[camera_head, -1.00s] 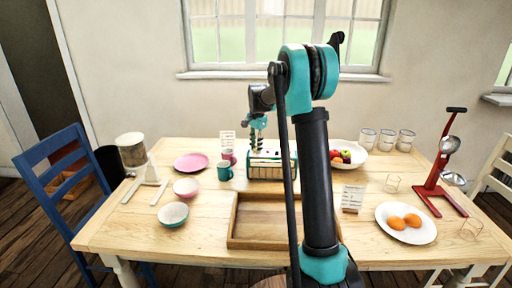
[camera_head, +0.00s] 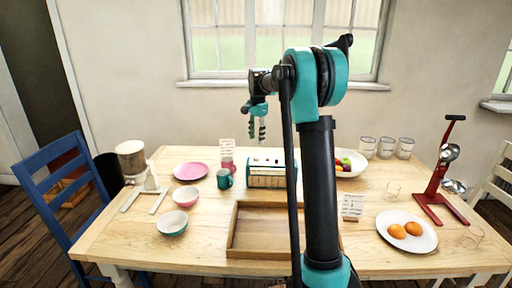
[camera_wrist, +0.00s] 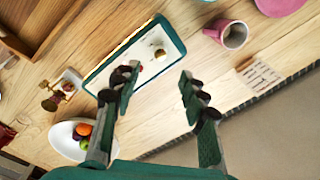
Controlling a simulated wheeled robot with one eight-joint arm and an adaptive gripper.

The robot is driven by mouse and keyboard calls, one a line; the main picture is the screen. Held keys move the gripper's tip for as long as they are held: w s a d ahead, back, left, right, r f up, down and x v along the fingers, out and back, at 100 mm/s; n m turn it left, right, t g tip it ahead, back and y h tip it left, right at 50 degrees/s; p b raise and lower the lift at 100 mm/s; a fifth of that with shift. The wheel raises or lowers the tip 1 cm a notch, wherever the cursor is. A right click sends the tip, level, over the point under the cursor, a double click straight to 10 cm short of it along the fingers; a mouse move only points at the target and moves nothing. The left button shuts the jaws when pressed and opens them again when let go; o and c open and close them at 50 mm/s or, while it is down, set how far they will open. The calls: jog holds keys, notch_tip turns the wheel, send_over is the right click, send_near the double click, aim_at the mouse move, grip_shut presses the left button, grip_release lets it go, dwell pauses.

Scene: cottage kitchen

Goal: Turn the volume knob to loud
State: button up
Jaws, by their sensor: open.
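The teal and cream radio (camera_head: 266,172) stands on the table behind the wooden tray, with small knobs on its top panel. In the wrist view my gripper (camera_wrist: 157,87) is open and empty, with the radio's panel seen beyond and between the fingers. Which knob sets the volume cannot be told.
The empty wooden tray (camera_head: 232,232) lies in front. A small card (camera_head: 227,150) stands behind the mugs.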

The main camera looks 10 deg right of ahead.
jog(key=shift+r, duration=1.3)
jog(key=s+d+f+n+t, duration=0.1)
jog(key=s+f+n, duration=0.3)
jog(key=s, duration=0.9)
jog(key=s+d+f+n+t, duration=0.1)
jog(key=s+f+n, duration=0.3)
jog(key=s+f, duration=0.6)
jog(key=s+d+f+n+t, duration=0.1)
jog(key=s+f+n, duration=0.3)
jog(key=s, duration=1.2)
jog(key=shift+s+d+f+t, duration=0.15)
jog(key=shift+s+f, duration=0.05)
jog(key=shift+f, duration=0.7)
jog(key=shift+s+d+f+t, duration=0.15)
jog(key=shift+s+f, duration=0.05)
jog(key=shift+f, duration=0.65)
